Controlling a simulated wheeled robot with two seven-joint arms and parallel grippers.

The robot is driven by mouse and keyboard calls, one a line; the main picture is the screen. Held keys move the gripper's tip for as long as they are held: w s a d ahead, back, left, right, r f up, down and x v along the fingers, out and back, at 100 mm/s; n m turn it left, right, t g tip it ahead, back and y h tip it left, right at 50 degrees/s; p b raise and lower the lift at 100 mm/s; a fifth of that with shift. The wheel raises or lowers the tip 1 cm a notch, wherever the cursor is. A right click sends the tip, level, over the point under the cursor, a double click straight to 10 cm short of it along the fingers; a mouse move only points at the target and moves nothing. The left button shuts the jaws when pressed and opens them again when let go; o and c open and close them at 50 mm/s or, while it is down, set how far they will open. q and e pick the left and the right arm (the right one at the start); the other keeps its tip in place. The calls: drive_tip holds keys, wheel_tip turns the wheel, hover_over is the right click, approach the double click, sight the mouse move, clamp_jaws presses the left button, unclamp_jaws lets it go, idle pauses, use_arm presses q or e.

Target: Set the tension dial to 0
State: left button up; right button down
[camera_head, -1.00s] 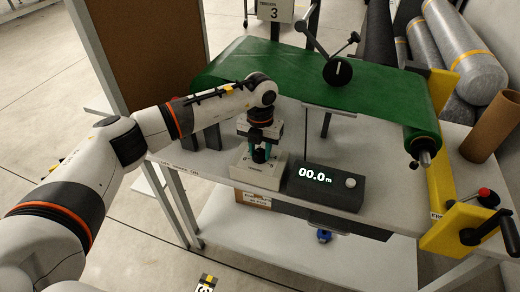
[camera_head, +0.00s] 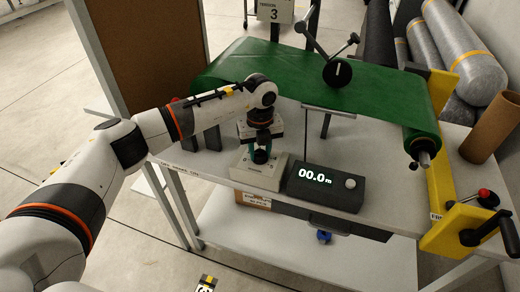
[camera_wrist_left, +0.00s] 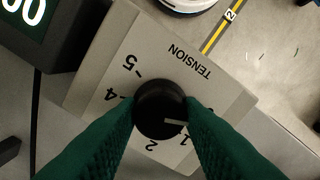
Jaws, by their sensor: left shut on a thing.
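The tension dial is a round black knob (camera_wrist_left: 158,105) on a light grey box (camera_wrist_left: 215,88) marked TENSION. In the left wrist view my left gripper (camera_wrist_left: 160,117) is shut on the knob, with a green finger on each side. The knob's white pointer line points right and slightly down, towards the right finger. The numbers 5, 4 and 2 show around the knob; the fingers hide other parts of the scale. In the head view the box (camera_head: 262,180) stands on the table under my left gripper (camera_head: 261,158). My right gripper is not in view.
A dark display unit (camera_head: 325,187) reading 00.0 m stands right beside the box. A green sheet (camera_head: 300,75) spans the back of the grey table (camera_head: 375,200). A black round part with levers (camera_head: 338,70) stands above the sheet. Yellow side frame (camera_head: 445,215) is at right.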

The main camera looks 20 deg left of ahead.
sight(260, 153)
use_arm(q)
drive_tip(key=shift+r, duration=0.1)
idle(0.3)
drive_tip(key=o, duration=1)
wheel_tip(260, 153, up, 12)
drive_tip(key=b, duration=0.2)
